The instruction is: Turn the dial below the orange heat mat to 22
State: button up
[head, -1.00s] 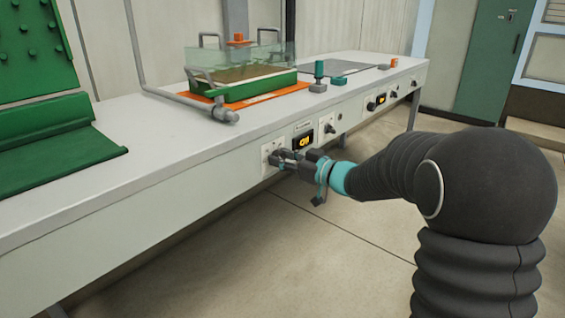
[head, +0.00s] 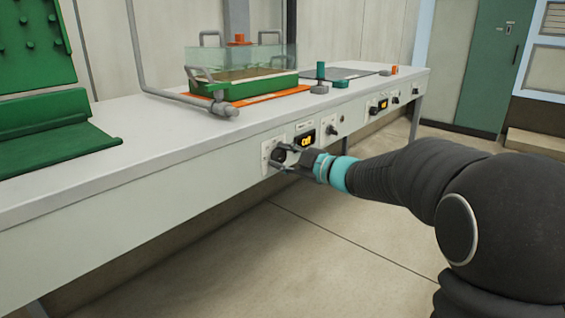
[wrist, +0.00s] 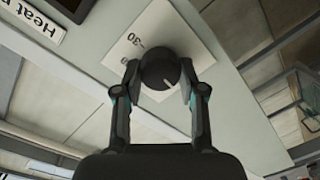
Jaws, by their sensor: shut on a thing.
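The orange heat mat (head: 262,98) lies on the bench under a clear-walled green tray. Below it, on the bench's front face, is a black dial (head: 277,155) on a white plate. In the wrist view the dial (wrist: 158,70) has a white mark near its lower edge, and "30" is printed on the plate above it. My gripper (head: 287,158) is shut on the dial, with one finger on each side in the wrist view (wrist: 160,75). A lit amber display (head: 306,140) sits right of the dial; its reading is too small to tell.
A second display (head: 378,106) with knobs is farther right on the same face. A grey pipe (head: 190,100) crosses the bench top by the tray. A green stand (head: 60,145) is at left. The floor before the bench is clear.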

jog(key=shift+d+n, duration=0.1)
jog(key=shift+n, duration=0.3)
jog(key=o, duration=1.2)
jog(key=shift+c, duration=0.2)
jog(key=v, duration=1.1)
jog(key=shift+s+d, duration=0.3)
